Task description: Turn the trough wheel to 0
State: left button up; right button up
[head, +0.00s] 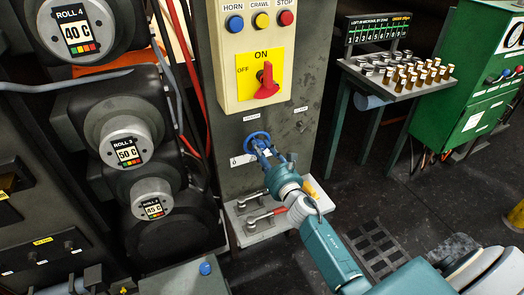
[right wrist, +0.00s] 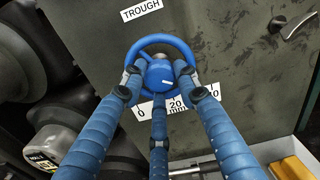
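The trough wheel (head: 257,138) is a small blue handwheel low on the grey column, below the yellow switch plate. In the right wrist view the wheel (right wrist: 140,47) sits under a "TROUGH" label (right wrist: 142,9). A white scale (right wrist: 175,104) beneath it reads 0 at left and 20 mm in the middle; a finger partly hides its right-hand number. A short white mark shows on the hub. My right gripper (head: 268,152) is at the wheel, its blue fingers (right wrist: 158,85) reaching over the rim towards the hub. Firm contact is unclear. My left gripper is not in view.
A red rotary switch (head: 266,82) is above the wheel. A pale shelf (head: 285,228) with lever valves is just below. Large rollers (head: 125,130) stand left. A rack of small cylinders (head: 400,72) and a green cabinet (head: 485,85) stand right. The dark floor between is mostly clear.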

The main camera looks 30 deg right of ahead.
jog(key=shift+f, duration=0.15)
dwell(0.5)
jog(key=shift+m, duration=0.5)
